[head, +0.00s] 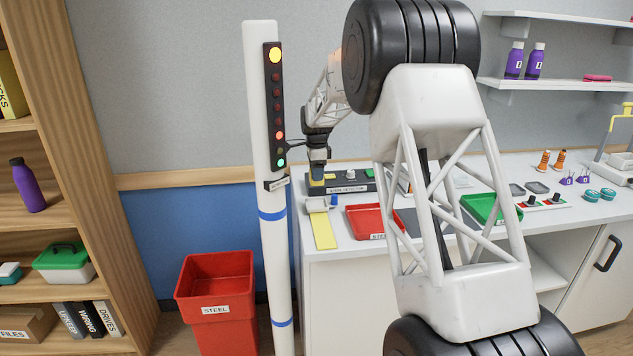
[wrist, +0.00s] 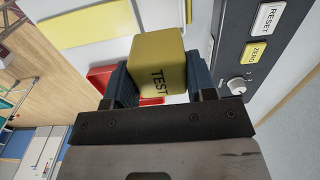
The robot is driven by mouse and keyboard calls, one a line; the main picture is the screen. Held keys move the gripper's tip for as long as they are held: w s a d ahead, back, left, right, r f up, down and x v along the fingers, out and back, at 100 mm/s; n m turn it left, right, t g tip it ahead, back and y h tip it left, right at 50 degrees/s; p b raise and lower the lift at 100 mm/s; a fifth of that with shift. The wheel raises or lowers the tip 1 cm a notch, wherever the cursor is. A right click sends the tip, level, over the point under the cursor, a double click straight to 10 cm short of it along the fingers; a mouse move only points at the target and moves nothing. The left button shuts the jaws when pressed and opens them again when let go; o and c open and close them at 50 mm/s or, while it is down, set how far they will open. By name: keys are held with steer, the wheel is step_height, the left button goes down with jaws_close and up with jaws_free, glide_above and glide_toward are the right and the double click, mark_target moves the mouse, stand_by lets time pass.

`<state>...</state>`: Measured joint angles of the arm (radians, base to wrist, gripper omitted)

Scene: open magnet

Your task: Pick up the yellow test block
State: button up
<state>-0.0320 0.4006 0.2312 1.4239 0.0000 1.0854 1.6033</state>
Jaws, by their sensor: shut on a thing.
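The yellow test block (wrist: 158,62), with "TEST" printed on its side, sits between the two fingers of my gripper (wrist: 158,85) in the wrist view. The fingers press on it from both sides, so my gripper is shut on it. In the head view, my gripper (head: 317,172) is above the left end of the counter, close to the black detector unit (head: 350,181). The block (head: 316,182) is small there and partly hidden by the gripper. I cannot tell whether its underside touches anything.
A yellow strip (head: 324,232) lies on the counter's left edge. A red tray (head: 372,220) and a green tray (head: 482,208) are on the counter. A white post (head: 264,120) with lit lamps and a red "STEEL" bin (head: 217,290) stand left of it.

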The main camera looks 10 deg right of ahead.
steer(key=shift+r, duration=0.4)
steer(key=shift+d, duration=0.1)
stand_by(0.3)
